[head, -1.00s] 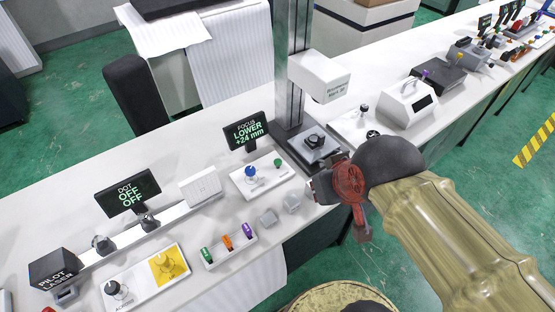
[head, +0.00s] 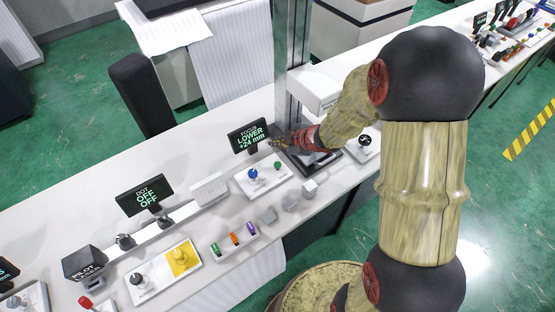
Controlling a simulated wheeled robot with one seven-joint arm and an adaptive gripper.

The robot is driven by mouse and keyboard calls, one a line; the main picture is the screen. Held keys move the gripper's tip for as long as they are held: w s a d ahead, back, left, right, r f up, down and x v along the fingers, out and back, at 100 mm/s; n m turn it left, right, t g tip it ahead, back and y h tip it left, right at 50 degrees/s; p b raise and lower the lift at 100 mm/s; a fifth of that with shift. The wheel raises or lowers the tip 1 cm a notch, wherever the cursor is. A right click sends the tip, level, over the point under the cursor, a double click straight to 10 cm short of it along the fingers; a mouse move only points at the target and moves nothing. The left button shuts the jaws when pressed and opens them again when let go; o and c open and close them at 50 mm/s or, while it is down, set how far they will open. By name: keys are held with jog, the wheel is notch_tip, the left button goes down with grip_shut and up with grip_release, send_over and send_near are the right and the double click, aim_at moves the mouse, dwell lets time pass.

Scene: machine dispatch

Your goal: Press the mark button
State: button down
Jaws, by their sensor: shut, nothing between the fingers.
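No label reading "mark" on a button is legible, so I cannot tell which control is the mark button. A white panel (head: 247,188) with a blue control (head: 253,175) and a green control (head: 277,166) stands in front of the FOCUS display (head: 249,136), which reads LOWER +24 mm. Another panel has a black knob (head: 139,281) and a yellow area with a yellow control (head: 181,257). A dark round control (head: 365,141) shows on a white box right of the column. My gripper (head: 277,144) is shut and empty, above and behind the green control, close to the display's right edge.
The marking machine's grey column (head: 292,50) and white head (head: 314,88) stand behind my arm, partly hidden. Small grey blocks (head: 309,188) and a tray of coloured pieces (head: 235,240) lie near the front edge. The DOT display (head: 145,195) reads OFF OFF.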

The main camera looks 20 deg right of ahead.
jog(key=shift+s+a+f, duration=0.1)
jog(key=shift+a+f, duration=0.15)
jog(key=b, duration=0.8)
send_over(277, 166)
notch_tip(277, 166, down, 7)
jog(key=shift+f, duration=0.15)
jog(key=shift+f+b, duration=0.45)
jog(key=shift+f, duration=0.3)
dwell(0.6)
jog(key=shift+f, duration=0.4)
jog(key=shift+f+b, duration=0.5)
jog(key=shift+f, duration=0.1)
dwell(0.7)
jog(key=shift+r, duration=0.1)
jog(key=shift+r+p, duration=0.95)
jog(key=shift+p, duration=0.2)
